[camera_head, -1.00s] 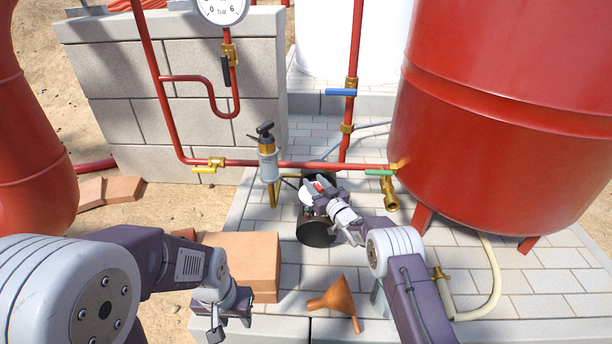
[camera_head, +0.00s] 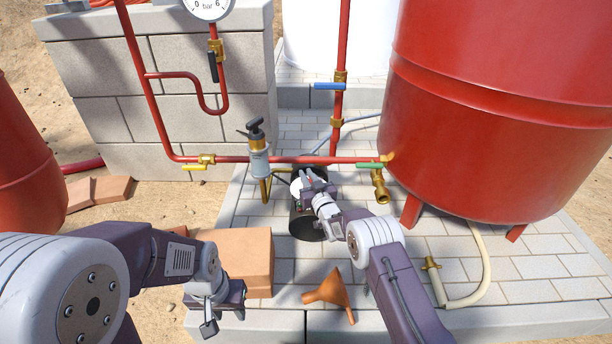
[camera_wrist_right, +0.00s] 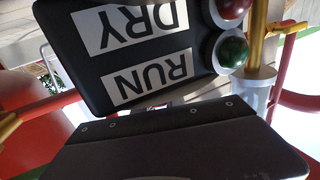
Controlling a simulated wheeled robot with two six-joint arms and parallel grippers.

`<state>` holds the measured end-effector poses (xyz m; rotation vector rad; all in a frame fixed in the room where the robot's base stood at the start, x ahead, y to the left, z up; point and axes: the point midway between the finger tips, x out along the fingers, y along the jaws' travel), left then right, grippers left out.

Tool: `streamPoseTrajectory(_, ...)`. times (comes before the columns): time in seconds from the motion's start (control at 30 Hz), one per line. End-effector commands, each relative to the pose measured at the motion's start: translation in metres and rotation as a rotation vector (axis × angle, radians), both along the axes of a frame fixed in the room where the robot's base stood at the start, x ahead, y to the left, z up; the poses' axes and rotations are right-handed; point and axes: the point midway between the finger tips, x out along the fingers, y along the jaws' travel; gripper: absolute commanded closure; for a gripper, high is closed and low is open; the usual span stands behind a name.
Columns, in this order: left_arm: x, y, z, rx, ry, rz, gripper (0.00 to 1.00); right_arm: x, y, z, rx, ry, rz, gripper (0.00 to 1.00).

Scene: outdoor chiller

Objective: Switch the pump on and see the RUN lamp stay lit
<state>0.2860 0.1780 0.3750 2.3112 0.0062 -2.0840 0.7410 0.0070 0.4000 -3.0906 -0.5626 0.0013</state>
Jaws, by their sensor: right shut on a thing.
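The pump (camera_head: 306,228) is a dark cylinder on the paving under the red pipe, partly covered by my right gripper. In the right wrist view its dark panel (camera_wrist_right: 205,85) appears upside down with RUN and DRY labels. The green lamp (camera_wrist_right: 232,52) beside RUN looks dark, with no clear glow. The red lamp (camera_wrist_right: 230,8) beside DRY is cut by the top edge. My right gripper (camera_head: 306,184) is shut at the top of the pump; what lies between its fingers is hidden. My left gripper (camera_head: 211,320) hangs near the terracotta block, away from the pump; its jaw opening is unclear.
A large red tank (camera_head: 480,130) stands close on the right. A filter with a black top (camera_head: 259,160) and the red pipe (camera_head: 300,160) run just behind the pump.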

Motion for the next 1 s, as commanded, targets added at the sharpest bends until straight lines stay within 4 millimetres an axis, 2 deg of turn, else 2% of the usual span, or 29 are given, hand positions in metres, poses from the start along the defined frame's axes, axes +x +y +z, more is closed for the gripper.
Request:
streamPoseTrajectory(0.27,0.0,0.0,0.002,0.0,0.0,0.0,0.61,0.001,-0.003,0.0,-0.001,-0.001,-0.23,1.0)
streamPoseTrajectory(0.6,0.0,0.0,-0.014,0.0,0.0,0.0,0.61,0.001,-0.009,-0.003,0.003,-0.003,-0.479,1.0)
streamPoseTrajectory(1.0,0.0,0.0,-0.029,0.0,0.0,0.0,0.61,0.001,-0.014,-0.001,0.0,-0.002,-0.62,1.0)
